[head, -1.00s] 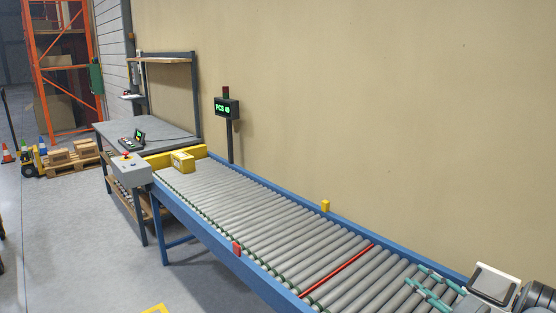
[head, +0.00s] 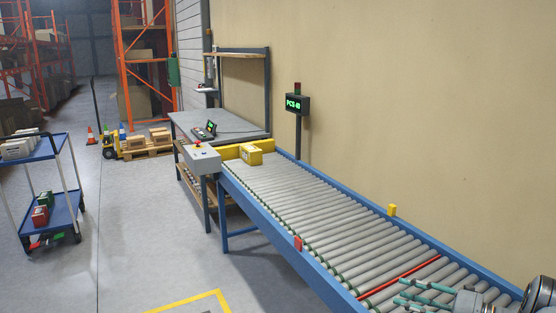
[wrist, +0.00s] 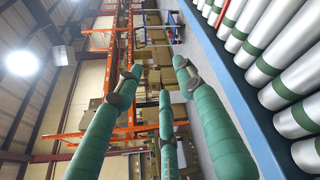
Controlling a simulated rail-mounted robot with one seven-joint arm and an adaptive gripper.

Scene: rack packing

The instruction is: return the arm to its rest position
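My gripper (head: 425,296) is at the lower right of the head view, over the near end of the roller conveyor (head: 330,214). It has teal fingers. In the wrist view, the fingers of my gripper (wrist: 158,80) are spread apart with nothing between them. It is open and empty. Part of my arm is cut off by the lower right corner of the head view.
A yellow box (head: 250,154) sits at the conveyor's far end, beside a grey control box (head: 202,159). A display post (head: 298,104) stands by the wall. A blue cart (head: 45,150) is at left. The floor between cart and conveyor is clear.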

